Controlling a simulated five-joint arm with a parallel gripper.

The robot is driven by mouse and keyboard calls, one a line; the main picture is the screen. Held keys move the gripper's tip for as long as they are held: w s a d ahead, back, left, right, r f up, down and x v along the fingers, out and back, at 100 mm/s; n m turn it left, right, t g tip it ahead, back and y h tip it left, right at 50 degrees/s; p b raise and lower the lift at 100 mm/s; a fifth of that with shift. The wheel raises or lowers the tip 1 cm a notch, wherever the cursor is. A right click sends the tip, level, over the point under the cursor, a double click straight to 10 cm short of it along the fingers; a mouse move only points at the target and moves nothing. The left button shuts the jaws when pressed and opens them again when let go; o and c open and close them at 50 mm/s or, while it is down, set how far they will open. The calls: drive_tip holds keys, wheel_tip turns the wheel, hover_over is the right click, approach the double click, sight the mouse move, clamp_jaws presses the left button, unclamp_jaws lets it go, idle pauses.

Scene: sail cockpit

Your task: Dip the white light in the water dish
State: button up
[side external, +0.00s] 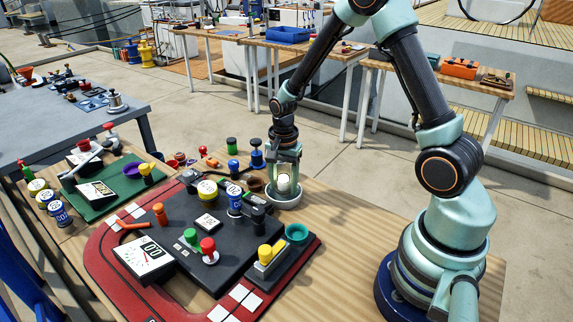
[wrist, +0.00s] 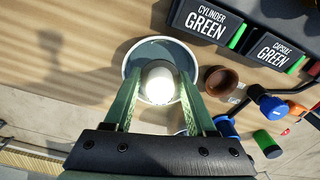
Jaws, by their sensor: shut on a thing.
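The white light (wrist: 158,82) is a round white thing held between the two green fingers of my gripper (wrist: 160,100). In the side external view the white light (side external: 284,184) shows between the fingers of my gripper (side external: 285,178), which point down. The water dish (side external: 283,202) is a round, pale-rimmed dish on the wooden table, directly below the light. In the wrist view the light covers the middle of the dish (wrist: 134,60). I cannot tell whether the light touches the water.
A brown cup (wrist: 220,80) stands just right of the dish in the wrist view. A dark panel (side external: 170,247) with knobs on a red base lies in front of the dish. Blue (side external: 257,158) and green (side external: 232,146) pieces stand behind it. Bare table lies right of the dish.

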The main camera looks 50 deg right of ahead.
sight(284, 176)
drive_tip(key=shift+r, duration=0.15)
drive_tip(key=shift+r, duration=4.4)
